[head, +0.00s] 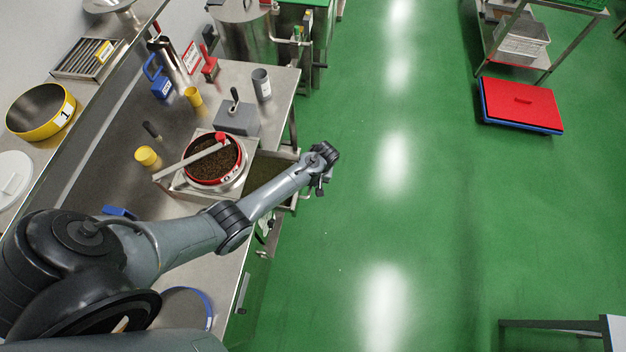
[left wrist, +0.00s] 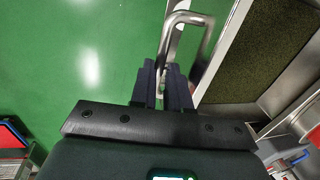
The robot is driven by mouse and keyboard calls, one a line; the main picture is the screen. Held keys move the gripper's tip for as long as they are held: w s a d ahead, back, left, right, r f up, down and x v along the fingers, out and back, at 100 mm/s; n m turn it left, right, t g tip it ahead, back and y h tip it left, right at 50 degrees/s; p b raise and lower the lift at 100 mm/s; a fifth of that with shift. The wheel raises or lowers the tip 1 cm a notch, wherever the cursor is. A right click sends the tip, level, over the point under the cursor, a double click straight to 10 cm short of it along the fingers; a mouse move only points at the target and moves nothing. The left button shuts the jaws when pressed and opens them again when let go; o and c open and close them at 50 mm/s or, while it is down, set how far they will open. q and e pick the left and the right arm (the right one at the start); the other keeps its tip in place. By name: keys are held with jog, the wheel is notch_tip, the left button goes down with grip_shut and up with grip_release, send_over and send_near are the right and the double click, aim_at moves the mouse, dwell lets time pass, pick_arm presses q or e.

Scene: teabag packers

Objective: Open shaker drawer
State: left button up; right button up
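The shaker (head: 212,166) stands on the steel table, with a red-rimmed round sieve of dark tea leaves on top. Its drawer (head: 275,167) sticks out on the right side, and greenish-brown material shows inside it. The drawer also shows in the left wrist view (left wrist: 245,92), pulled out, with a bent metal handle (left wrist: 205,42). My left gripper (head: 322,182) is at the drawer's outer end; in the left wrist view its two dark fingers (left wrist: 163,72) are close together with the handle's bar between them. My arm hides part of the drawer's front in the head view. My right gripper is not in view.
The green floor (head: 400,200) right of the table is clear. A red-lidded blue bin (head: 522,102) stands farther off.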

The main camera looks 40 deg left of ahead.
pick_arm(q)
jog(key=o, duration=0.3)
jog(key=shift+o, duration=0.2)
notch_tip(320, 180, up, 11)
jog(key=w+d, duration=0.1)
jog(key=shift+d+f, duration=0.15)
jog(key=shift+d, duration=0.2)
dwell(0.4)
